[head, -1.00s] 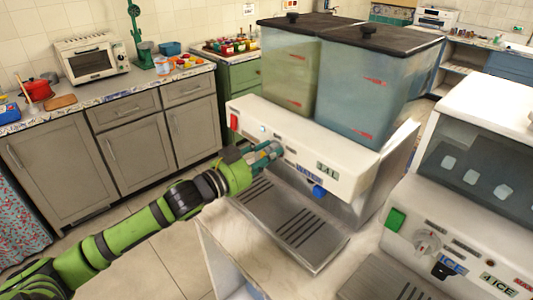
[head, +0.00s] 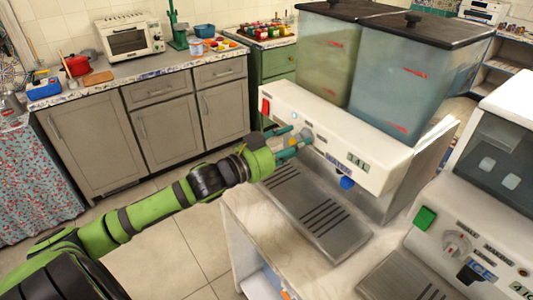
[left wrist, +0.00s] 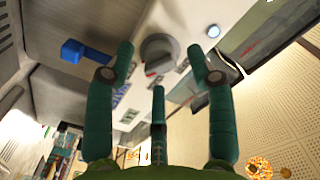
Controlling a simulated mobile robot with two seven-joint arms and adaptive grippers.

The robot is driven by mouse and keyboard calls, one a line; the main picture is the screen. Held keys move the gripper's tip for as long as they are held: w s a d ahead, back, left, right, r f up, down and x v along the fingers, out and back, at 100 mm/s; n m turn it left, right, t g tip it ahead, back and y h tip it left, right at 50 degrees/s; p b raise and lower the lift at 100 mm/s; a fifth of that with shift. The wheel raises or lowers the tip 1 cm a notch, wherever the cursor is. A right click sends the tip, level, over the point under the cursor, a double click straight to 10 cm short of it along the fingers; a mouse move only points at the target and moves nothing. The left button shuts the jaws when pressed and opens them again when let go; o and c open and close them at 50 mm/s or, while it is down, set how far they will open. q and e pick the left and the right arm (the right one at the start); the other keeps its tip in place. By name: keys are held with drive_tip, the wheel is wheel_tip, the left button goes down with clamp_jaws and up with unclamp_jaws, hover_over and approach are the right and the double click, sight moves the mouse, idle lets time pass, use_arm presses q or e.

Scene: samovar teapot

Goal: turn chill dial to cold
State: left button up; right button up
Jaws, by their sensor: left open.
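The drink dispenser's white front panel (head: 285,97) carries a round grey dial (head: 307,137), partly hidden by my gripper. In the left wrist view the dial (left wrist: 158,50) shows a raised grip bar and a red mark at its lower edge. My left gripper (head: 290,144) is open at the panel, with green fingers. In the wrist view the dial lies between the tips of its two upper fingers (left wrist: 162,65), with a gap on each side. I cannot tell whether any finger touches it. The dial's markings are not readable. My right gripper is not in view.
A blue tap (head: 347,182) sticks out right of the dial, above the drip tray (head: 330,222). A red switch (head: 266,106) is at the panel's left end. Two tanks (head: 400,80) stand on top. An ice machine (head: 430,240) stands at the right.

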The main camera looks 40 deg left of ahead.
use_arm(q)
drive_tip(key=v, duration=1)
drive_tip(key=shift+s, duration=0.25)
drive_tip(key=shift+a+r, duration=0.1)
idle(0.3)
